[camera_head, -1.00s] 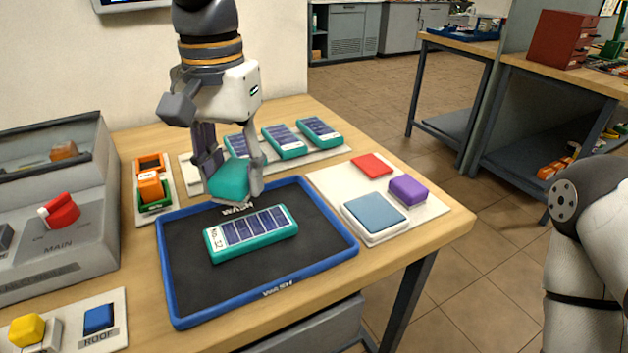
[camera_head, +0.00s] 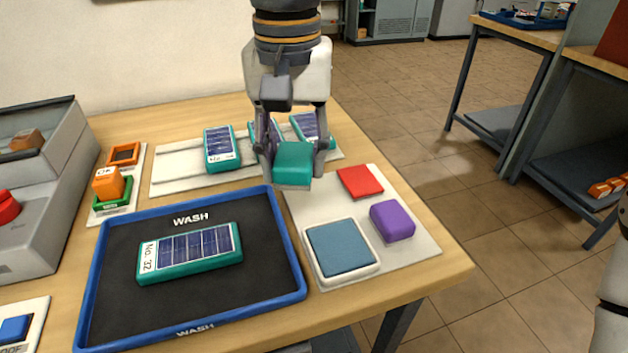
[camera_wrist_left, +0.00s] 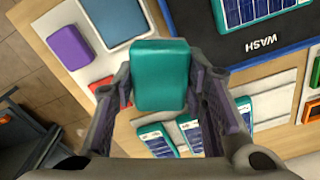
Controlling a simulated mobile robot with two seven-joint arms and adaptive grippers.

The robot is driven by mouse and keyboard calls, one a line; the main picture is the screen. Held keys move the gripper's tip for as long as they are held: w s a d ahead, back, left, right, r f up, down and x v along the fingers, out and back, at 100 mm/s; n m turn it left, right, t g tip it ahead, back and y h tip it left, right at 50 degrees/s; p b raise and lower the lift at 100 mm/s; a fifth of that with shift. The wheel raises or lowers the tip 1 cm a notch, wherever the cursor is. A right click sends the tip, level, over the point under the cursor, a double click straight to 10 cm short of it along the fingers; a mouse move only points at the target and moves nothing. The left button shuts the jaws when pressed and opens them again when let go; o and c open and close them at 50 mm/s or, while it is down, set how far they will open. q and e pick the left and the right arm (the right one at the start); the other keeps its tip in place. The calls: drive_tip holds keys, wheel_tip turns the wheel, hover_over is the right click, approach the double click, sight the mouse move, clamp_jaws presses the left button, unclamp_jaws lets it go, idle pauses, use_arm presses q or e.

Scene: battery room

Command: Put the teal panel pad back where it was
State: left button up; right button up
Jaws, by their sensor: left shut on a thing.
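My left gripper (camera_head: 294,170) is shut on the teal pad (camera_head: 293,156), a plain block with rounded edges. It holds the pad in the air near the back left of a pale board (camera_head: 302,203). In the wrist view the pad (camera_wrist_left: 160,75) sits between both fingers. The board carries a flat red square (camera_head: 360,181), a purple pad (camera_head: 392,221) and a blue pad (camera_head: 340,247) on a white base. The board's back left part is partly hidden by the gripper and pad. My right gripper is out of view.
A blue-rimmed wash tray (camera_head: 90,290) holds solar panel No. 32 (camera_head: 190,252). Several panels, one a teal-framed panel (camera_head: 221,148), lie on a pale rack (camera_head: 172,168) behind. An orange block (camera_head: 107,184) and grey control box (camera_head: 40,235) stand left. The table's right edge is near the board.

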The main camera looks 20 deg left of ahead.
use_arm(q)
hover_over(311, 196)
drive_tip(key=s, duration=0.2)
drive_tip(key=f, duration=0.6)
drive_tip(key=shift+w+b, duration=0.25)
drive_tip(key=shift+b, duration=0.15)
drive_tip(key=shift+w+f, duration=0.5)
drive_tip(key=f, duration=0.3)
drive_tip(key=shift+w+f, duration=0.2)
drive_tip(key=shift+w, duration=0.05)
drive_tip(key=shift+r, duration=0.1)
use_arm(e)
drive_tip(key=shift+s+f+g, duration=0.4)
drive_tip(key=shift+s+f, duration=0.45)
use_arm(q)
drive_tip(key=o, duration=1.1)
drive_tip(key=shift+f, duration=0.2)
